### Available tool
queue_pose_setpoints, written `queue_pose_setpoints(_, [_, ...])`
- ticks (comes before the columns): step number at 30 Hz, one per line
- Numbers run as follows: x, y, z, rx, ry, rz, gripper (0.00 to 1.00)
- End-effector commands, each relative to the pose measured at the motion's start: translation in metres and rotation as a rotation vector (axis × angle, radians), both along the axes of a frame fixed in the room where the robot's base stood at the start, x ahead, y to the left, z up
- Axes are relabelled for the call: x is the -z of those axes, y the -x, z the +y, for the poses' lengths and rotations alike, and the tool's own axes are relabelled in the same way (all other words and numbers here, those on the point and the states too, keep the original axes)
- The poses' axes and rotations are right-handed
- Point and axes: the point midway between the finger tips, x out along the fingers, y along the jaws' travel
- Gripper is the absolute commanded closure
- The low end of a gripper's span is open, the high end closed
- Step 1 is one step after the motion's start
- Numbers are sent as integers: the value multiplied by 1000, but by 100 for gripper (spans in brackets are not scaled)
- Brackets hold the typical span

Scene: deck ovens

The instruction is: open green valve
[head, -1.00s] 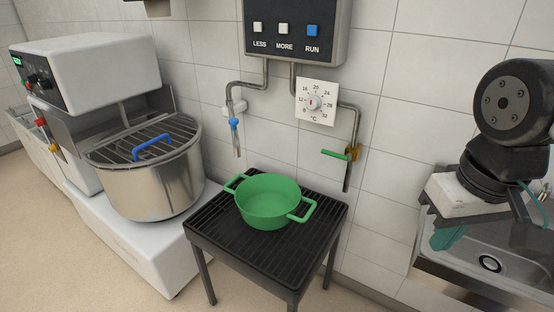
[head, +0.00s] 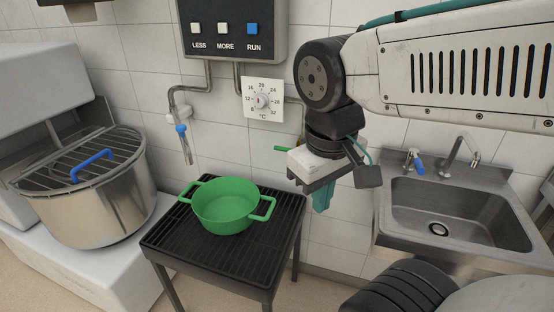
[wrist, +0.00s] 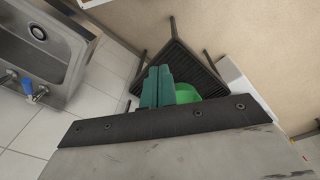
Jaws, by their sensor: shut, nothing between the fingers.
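The green valve handle (head: 284,148) sticks out to the left from behind my wrist in the head view. Its brass body and most of its pipe are hidden by my arm. My gripper (head: 322,197) hangs pointing down, to the right of the valve handle and below it, apart from it. Its teal fingers are shut and empty. In the wrist view my gripper (wrist: 157,84) shows its fingers together, with the green pot and the black stand beyond them. The valve handle cannot be made out in the wrist view.
A green pot (head: 226,206) sits on a black slatted stand (head: 170,243), left of my gripper. A steel sink (head: 455,215) is at right. A control box (head: 231,30), a dial (head: 263,101) and a blue valve (head: 181,129) are on the wall. A mixer bowl (head: 92,205) stands at left.

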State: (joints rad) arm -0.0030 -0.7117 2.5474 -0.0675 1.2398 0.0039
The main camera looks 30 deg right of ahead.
Motion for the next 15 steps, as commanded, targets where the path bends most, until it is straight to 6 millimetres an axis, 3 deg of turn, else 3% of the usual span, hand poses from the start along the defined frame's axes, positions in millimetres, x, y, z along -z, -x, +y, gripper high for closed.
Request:
queue_pose_setpoints(8, [19,-44,-71,-161,381,320,100])
queue_pose_setpoints(15, [34,-112,-131,-391,754,598,100])
